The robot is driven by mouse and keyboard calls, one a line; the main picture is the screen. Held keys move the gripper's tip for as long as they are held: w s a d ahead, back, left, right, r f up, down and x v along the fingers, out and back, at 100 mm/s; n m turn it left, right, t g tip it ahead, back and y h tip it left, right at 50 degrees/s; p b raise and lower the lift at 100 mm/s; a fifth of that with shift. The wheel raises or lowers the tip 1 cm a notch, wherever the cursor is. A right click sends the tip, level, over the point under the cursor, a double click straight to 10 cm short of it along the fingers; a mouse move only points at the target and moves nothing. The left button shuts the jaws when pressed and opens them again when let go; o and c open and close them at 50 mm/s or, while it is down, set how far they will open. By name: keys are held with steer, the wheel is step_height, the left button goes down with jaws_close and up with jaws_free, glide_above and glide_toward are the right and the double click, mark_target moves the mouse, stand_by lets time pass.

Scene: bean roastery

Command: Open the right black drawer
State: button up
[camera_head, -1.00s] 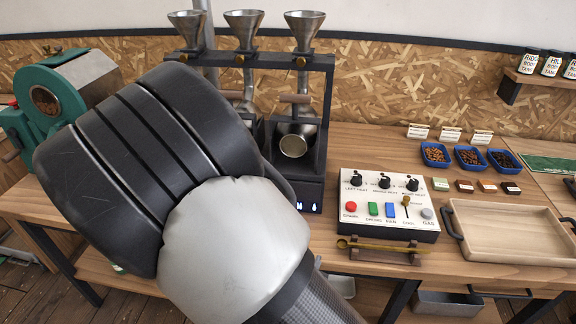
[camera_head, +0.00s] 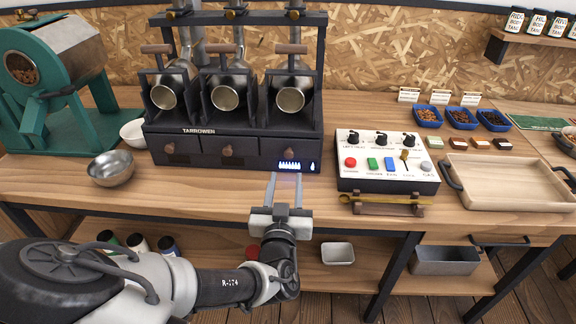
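A black roaster (camera_head: 205,132) marked TARROWEN stands on the wooden counter, with a row of black drawers along its base. The left drawer (camera_head: 185,157) and the middle drawer (camera_head: 246,158) have round brown knobs. My gripper (camera_head: 285,180) is over the counter just in front of the right drawer. Its two fingers are apart with nothing between them, pointing at the drawer front.
A control box (camera_head: 385,182) stands right of the roaster, with a brass scoop (camera_head: 385,198) in front. A wooden tray (camera_head: 505,170) is farther right. A metal bowl (camera_head: 111,168) and a green machine (camera_head: 60,125) are at left. The counter before the roaster is mostly clear.

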mark_target(289, 155)
steer(key=w, duration=0.9)
steer(key=shift+d+b, duration=0.15)
steer(key=shift+b, duration=0.15)
jaws_close()
